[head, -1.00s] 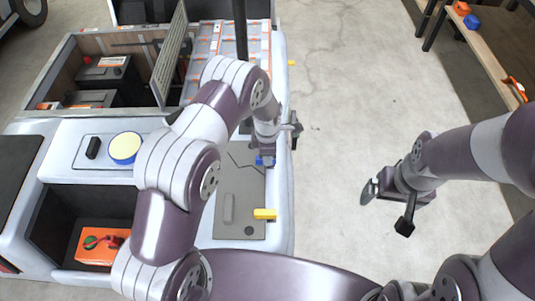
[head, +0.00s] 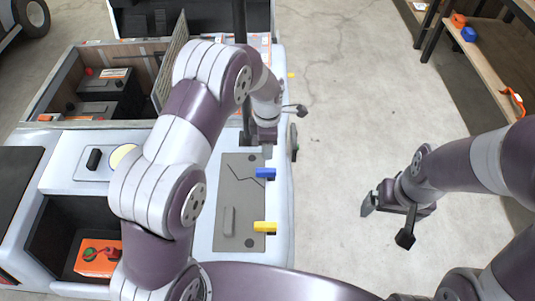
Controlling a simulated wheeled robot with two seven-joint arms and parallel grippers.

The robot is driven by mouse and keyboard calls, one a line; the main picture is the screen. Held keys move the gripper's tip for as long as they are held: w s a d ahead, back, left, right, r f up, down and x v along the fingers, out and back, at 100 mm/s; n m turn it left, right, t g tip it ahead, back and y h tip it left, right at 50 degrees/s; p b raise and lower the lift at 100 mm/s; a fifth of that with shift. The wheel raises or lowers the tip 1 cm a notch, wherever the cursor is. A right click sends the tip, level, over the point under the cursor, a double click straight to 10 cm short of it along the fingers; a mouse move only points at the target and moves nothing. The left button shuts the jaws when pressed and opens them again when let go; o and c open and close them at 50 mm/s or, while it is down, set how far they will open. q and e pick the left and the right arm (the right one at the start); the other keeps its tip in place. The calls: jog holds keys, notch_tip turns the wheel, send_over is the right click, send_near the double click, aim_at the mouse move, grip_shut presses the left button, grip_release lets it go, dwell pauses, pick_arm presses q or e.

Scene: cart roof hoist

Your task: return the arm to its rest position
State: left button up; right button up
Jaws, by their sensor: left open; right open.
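My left arm reaches over the cart from the bottom of the head view and bends down at the wrist. My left gripper (head: 284,131) is open, above the cart's right side, just beyond the grey panel (head: 230,190). The blue handle (head: 265,174) on that panel is in plain view, and the gripper is apart from it. The yellow handle (head: 265,227) sits nearer on the same panel. My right gripper (head: 387,221) is open and empty over bare floor, right of the cart. My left arm hides part of the cart's middle.
The cart has an open compartment with dark batteries (head: 98,96), a partly hidden cream round cap (head: 122,156) and a bin with an orange box (head: 97,258). A dark post (head: 240,20) stands behind my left arm. A wooden shelf (head: 483,62) is at right. Floor between is clear.

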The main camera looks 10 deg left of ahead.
pick_arm(q)
jog(key=shift+r, duration=0.35)
